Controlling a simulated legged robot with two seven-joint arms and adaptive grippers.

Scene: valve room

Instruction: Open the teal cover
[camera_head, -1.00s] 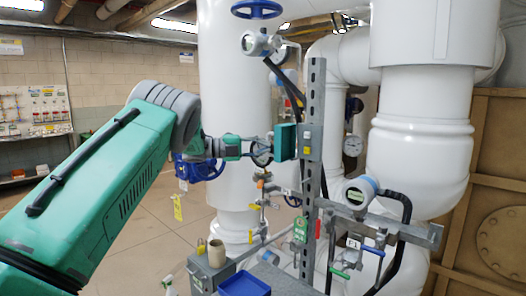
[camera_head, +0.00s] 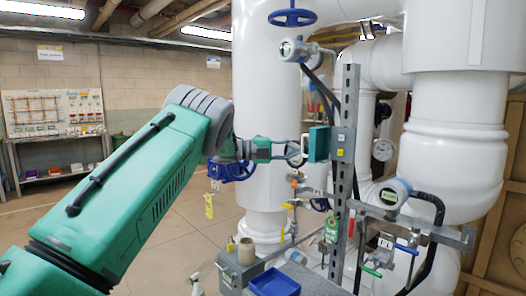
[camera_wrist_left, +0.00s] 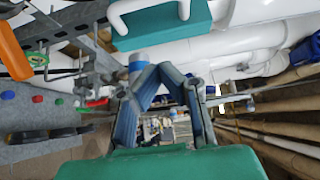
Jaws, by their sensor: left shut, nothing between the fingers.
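The teal cover (camera_head: 319,143) is a small panel on a grey box on the upright slotted metal post. In the left wrist view the teal cover (camera_wrist_left: 170,24) fills the top middle, with a white handle on its face. My left gripper (camera_head: 299,150) is just left of the cover in the head view. In the wrist view its fingertips (camera_wrist_left: 158,68) meet below the panel, shut and empty. I cannot tell whether they touch the cover. How far the cover is swung open cannot be told. My right gripper is not in view.
The slotted post (camera_head: 347,125) carries gauges, small valves and hoses. Thick white pipes (camera_head: 265,120) stand behind it. A blue tray (camera_head: 275,282) sits low in front. A blue handwheel (camera_head: 292,17) is above. Open floor (camera_head: 205,235) lies to the left.

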